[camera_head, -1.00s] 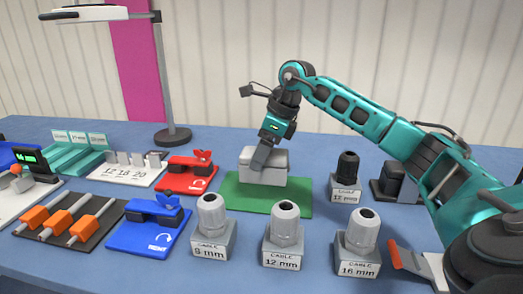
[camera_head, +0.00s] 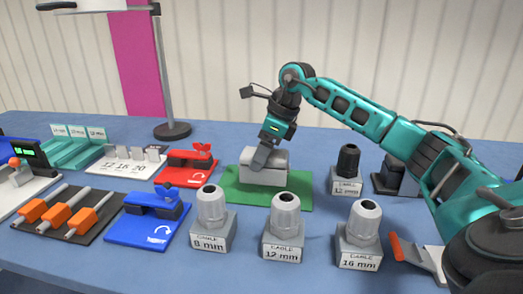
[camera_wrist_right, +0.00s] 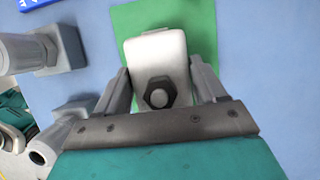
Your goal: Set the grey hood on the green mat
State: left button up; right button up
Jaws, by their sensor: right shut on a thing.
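The grey hood (camera_head: 264,174) is a light grey box-shaped cover with a lid-like top. It is upright over the middle of the green mat (camera_head: 304,200). I cannot tell whether its underside touches the mat. My right gripper (camera_head: 262,158) points down and is shut on the hood. In the right wrist view the hood (camera_wrist_right: 158,58), with a dark hex nut (camera_wrist_right: 159,94) on it, sits between the two fingers (camera_wrist_right: 160,88), and the mat (camera_wrist_right: 201,30) shows behind it. The left gripper is not in view.
Three grey cable glands, 8 mm (camera_head: 212,218), 12 mm (camera_head: 284,228) and 16 mm (camera_head: 361,235), stand in front of the mat. A dark gland (camera_head: 347,168) is to its right. A red device (camera_head: 186,166) and a blue one (camera_head: 148,220) are to its left.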

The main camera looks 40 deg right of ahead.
dwell(0.4)
jog(key=shift+f, duration=0.15)
jog(key=shift+f+b, duration=0.7)
jog(key=shift+f, duration=0.35)
jog(key=o, duration=1.3)
